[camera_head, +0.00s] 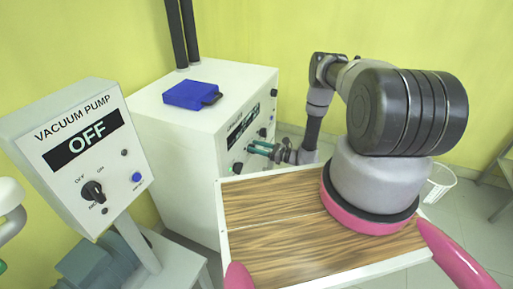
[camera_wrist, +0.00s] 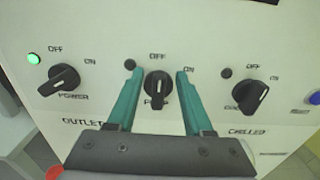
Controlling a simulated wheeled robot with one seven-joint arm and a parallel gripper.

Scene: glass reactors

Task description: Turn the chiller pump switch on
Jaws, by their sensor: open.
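The chiller (camera_head: 190,135) is a white box behind the wooden tray, with a dark display and knobs on its right-hand face. In the wrist view, the black pump switch (camera_wrist: 158,87) is in the middle of the panel, below an "OFF" label, its handle roughly upright. The small lamp (camera_wrist: 130,64) at its upper left is dark. My gripper (camera_wrist: 156,74) is open, with one teal finger on each side of the pump switch; whether they touch it cannot be told. It also shows in the head view (camera_head: 262,149) at the chiller's face. The lower part of the label is partly hidden.
The power knob (camera_wrist: 64,78) is left of the pump switch, with a lit green lamp (camera_wrist: 33,59). Another knob (camera_wrist: 250,97) is to the right. A vacuum pump box (camera_head: 84,150) reading "OFF" stands at left. A blue object (camera_head: 190,95) lies on the chiller.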

